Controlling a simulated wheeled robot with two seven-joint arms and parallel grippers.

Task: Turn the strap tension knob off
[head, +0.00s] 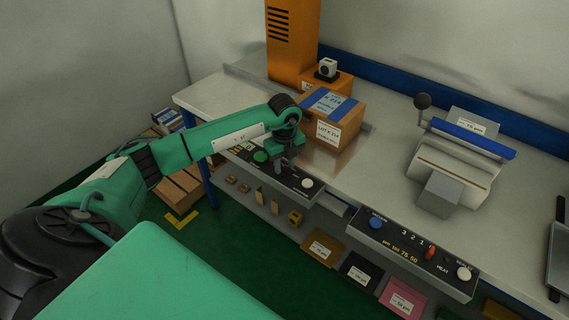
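My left gripper (277,166) points down over the left control panel (290,180) on the bench's front edge. It hides the middle of that panel, so I cannot see whether its fingers are apart or closed, or whether they touch anything. A green knob or button (261,156) shows just left of the gripper, and a white knob (307,183) shows to its right. The panel labels are too small to read, so I cannot tell which control is the strap tension knob. My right gripper is not in view.
A taped carton (333,120) sits behind the gripper by an orange column (292,40). Right of it stand a heat-control panel (415,247) with a blue knob (376,222) and red lever (430,251), and a sealer with a blue bar (470,140). Samples lie on a shelf below.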

